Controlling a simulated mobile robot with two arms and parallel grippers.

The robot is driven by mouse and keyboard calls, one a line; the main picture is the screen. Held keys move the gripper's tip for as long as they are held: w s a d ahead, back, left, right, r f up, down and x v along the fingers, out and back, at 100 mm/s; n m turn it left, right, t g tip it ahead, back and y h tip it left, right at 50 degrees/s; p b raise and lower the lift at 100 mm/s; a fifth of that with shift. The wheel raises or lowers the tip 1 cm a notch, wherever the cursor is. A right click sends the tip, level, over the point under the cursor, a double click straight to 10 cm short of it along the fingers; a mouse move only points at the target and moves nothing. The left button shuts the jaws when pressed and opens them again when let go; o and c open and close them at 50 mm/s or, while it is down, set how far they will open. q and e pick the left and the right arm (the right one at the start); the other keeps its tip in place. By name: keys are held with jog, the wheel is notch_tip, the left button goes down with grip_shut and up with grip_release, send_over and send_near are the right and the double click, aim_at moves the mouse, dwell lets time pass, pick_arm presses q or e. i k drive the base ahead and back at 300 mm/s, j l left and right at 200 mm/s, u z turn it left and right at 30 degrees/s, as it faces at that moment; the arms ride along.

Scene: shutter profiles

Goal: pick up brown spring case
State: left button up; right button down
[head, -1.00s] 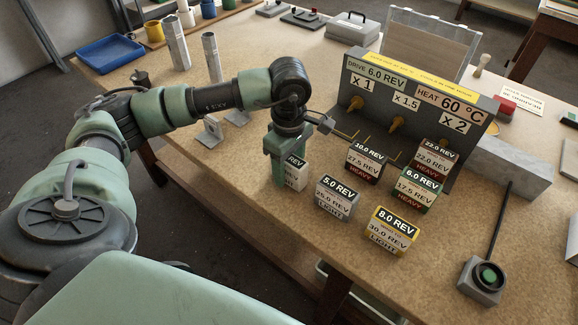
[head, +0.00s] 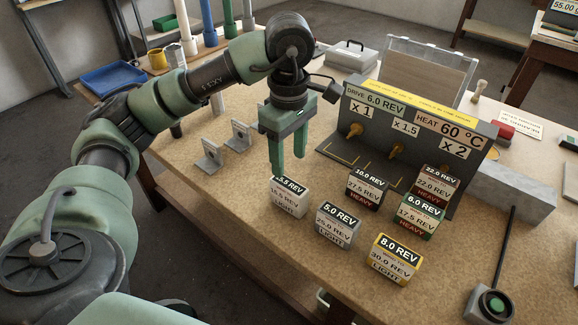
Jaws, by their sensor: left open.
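Several labelled spring cases stand on the workbench. Two are dark and brownish: the 10.0 REV HEAVY case (head: 366,188) in front of the grey panel, and the 22.0 REV HEAVY case (head: 439,183), partly hidden behind the green 6.0 REV case (head: 419,216). I cannot tell for sure which is the brown one. My right gripper is not in view.
The grey 5.0 REV case (head: 338,225) and yellow 8.0 REV case (head: 394,259) stand nearer the front. The grey panel (head: 405,140) with pegs rises behind the cases. Metal brackets (head: 208,157) stand to the left. A green-button box (head: 494,304) is at right.

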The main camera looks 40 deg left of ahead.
aim_at(434, 185)
jog(key=i+j+z, duration=0.15)
jog(key=z, duration=0.35)
jog(key=i+j+z, duration=0.2)
jog(key=z, duration=0.3)
